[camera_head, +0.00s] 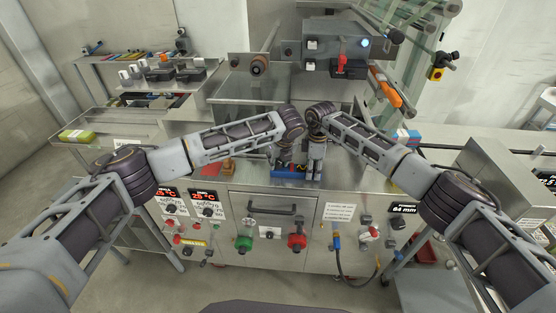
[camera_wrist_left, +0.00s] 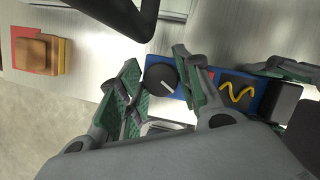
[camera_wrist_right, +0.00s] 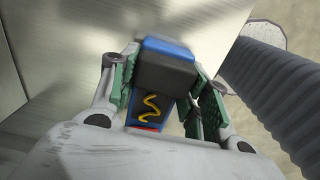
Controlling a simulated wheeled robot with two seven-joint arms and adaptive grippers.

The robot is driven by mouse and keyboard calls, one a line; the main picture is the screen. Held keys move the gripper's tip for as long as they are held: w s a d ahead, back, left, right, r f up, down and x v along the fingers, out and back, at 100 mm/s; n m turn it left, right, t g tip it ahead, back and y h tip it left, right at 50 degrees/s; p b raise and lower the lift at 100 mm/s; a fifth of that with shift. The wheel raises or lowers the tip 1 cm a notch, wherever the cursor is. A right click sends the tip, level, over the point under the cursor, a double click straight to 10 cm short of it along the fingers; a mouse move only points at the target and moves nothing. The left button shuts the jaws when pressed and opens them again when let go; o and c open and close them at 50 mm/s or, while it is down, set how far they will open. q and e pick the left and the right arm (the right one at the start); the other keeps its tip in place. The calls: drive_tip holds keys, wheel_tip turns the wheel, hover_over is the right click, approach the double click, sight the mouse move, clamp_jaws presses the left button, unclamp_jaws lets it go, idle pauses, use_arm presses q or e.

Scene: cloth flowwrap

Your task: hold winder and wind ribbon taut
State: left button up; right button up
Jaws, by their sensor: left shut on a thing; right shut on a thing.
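The winder is a blue-based device (camera_head: 285,171) on the steel counter, low in the middle of the head view. In the left wrist view it has a dark round knob (camera_wrist_left: 161,80) with a white line, a yellow wavy strip (camera_wrist_left: 238,93) that may be the ribbon, and a black block (camera_wrist_left: 284,103). My left gripper (camera_head: 281,163) has its green-padded fingers around the knob. My right gripper (camera_head: 315,172) is shut on the black block (camera_wrist_right: 166,70), with the yellow strip (camera_wrist_right: 150,108) between its fingers. How taut the ribbon is cannot be told.
A wooden block on a red pad (camera_wrist_left: 37,53) lies left of the winder. A steel machine housing (camera_head: 335,45) stands behind the grippers. Below is a front panel with a black handle (camera_head: 272,209), green and red knobs (camera_head: 297,241). My two wrists are close together above the winder.

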use_arm(q)
drive_tip(key=shift+m, duration=0.3)
drive_tip(key=m+h, duration=0.1)
drive_tip(key=m, duration=0.2)
drive_tip(key=shift+a+m+h, duration=0.1)
drive_tip(key=shift+m+h, duration=0.9)
drive_tip(key=shift+m, duration=1.1)
drive_tip(key=o, duration=0.8)
drive_tip(key=shift+c, duration=0.2)
drive_tip(key=shift+r, duration=0.1)
drive_tip(key=v, duration=1.1)
drive_tip(key=shift+s+r, duration=0.3)
drive_tip(key=shift+s, duration=0.05)
